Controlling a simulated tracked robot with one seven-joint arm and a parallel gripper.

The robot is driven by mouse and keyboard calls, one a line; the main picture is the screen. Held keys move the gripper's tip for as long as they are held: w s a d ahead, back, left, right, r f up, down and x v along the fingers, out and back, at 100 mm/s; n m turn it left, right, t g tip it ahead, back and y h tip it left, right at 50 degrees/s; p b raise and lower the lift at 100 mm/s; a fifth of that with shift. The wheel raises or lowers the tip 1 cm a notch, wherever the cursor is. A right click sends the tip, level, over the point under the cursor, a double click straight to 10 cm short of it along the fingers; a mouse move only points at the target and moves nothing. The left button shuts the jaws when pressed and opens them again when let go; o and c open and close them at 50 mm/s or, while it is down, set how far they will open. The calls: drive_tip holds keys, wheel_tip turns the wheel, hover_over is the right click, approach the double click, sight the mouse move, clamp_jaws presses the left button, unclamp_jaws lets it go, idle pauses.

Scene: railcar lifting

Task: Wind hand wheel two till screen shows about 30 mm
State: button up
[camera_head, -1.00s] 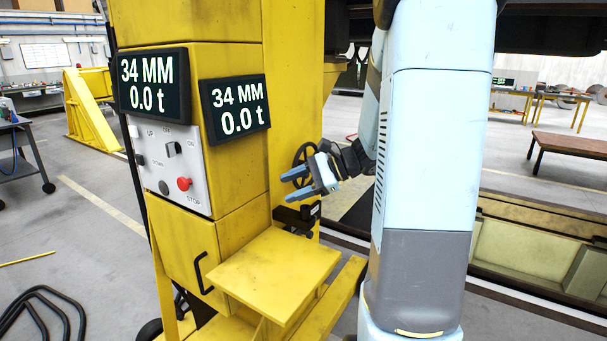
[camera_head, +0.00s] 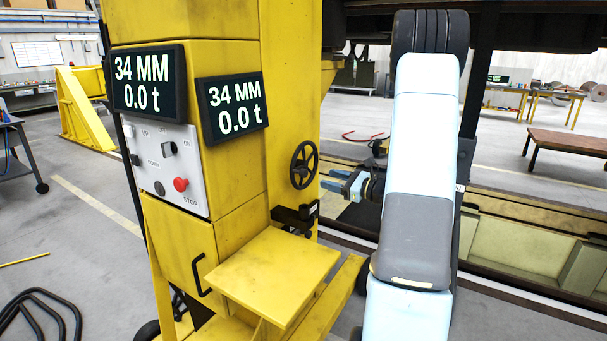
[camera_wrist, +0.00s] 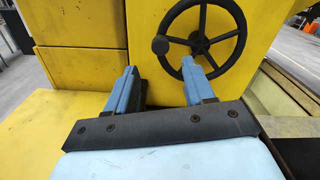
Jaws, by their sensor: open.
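A black spoked hand wheel (camera_head: 304,165) is mounted on the side of the yellow lifting jack (camera_head: 236,185). In the wrist view the hand wheel (camera_wrist: 203,38) shows a round knob (camera_wrist: 160,44) on the left of its rim. My gripper (camera_head: 335,181) is open and empty, to the right of the wheel in the head view. In the wrist view my gripper (camera_wrist: 158,75) has its fingers pointing at the wheel's lower left part; I cannot tell whether they touch it. Both screens, the left (camera_head: 149,83) and the right (camera_head: 233,107), read 34 MM and 0.0 t.
A control panel (camera_head: 167,165) with a red stop button (camera_head: 181,184) sits below the screens. A yellow ledge (camera_head: 275,262) juts out below the wheel, and a black bracket (camera_head: 295,216) sits just under the wheel. Black cables (camera_head: 38,318) lie on the floor at left.

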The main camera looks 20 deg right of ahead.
sight(306, 173)
drive_tip(key=x, duration=1.1)
clamp_jaws()
idle(0.3)
